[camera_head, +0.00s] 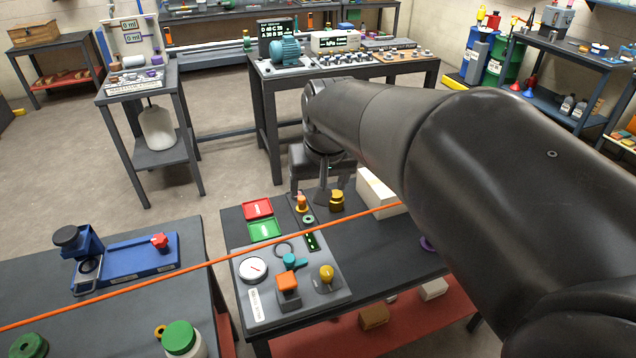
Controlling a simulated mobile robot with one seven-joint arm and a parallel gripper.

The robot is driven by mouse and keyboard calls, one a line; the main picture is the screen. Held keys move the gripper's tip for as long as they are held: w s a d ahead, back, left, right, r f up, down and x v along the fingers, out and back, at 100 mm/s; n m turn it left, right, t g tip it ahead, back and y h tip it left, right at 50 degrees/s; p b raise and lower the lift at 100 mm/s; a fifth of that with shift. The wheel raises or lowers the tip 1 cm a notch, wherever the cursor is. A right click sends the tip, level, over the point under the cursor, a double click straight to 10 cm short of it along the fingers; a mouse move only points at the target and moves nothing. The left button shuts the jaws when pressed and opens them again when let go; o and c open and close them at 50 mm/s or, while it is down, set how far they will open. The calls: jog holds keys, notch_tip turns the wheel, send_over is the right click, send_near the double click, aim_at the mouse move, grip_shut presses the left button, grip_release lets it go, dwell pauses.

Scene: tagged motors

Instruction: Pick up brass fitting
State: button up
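The brass fitting (337,201) is a small gold-coloured stepped piece, standing upright near the back edge of the dark table. My gripper (322,190) points down from the arm, just above and behind this part of the table. Its fingers look spread apart with nothing held between them. The brass fitting shows in front of the gripper's right side; whether they touch cannot be told. An orange-and-brass piece (301,204) stands just left of the fitting.
A red tray (258,208) and a green tray (264,231) lie to the left. A pale box (376,190) stands close on the right. A grey panel (300,308) with a gauge and knobs is in front. An orange line (190,263) crosses the view.

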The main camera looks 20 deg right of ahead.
jog(key=w+d+f+m+g, duration=0.1)
jog(key=w+d+f, duration=0.2)
jog(key=w, duration=0.3)
jog(key=w+d+f, duration=0.3)
jog(key=w, duration=0.4)
jog(key=m+g, duration=0.2)
send_near(336, 193)
jog(key=shift+s+a+f, duration=0.1)
jog(key=shift+s+f, duration=0.15)
jog(key=shift+f, duration=0.15)
jog(key=shift+w+f, duration=0.2)
jog(key=shift+f, duration=0.4)
jog(key=f, duration=0.6)
jog(key=w+f, duration=0.1)
jog(key=f, duration=0.3)
jog(key=shift+d, duration=0.3)
jog(key=shift+c, duration=0.5)
jog(key=shift+w, duration=0.1)
jog(key=c, duration=1.3)
jog(key=shift+o, duration=0.2)
jog(key=shift+r, duration=0.15)
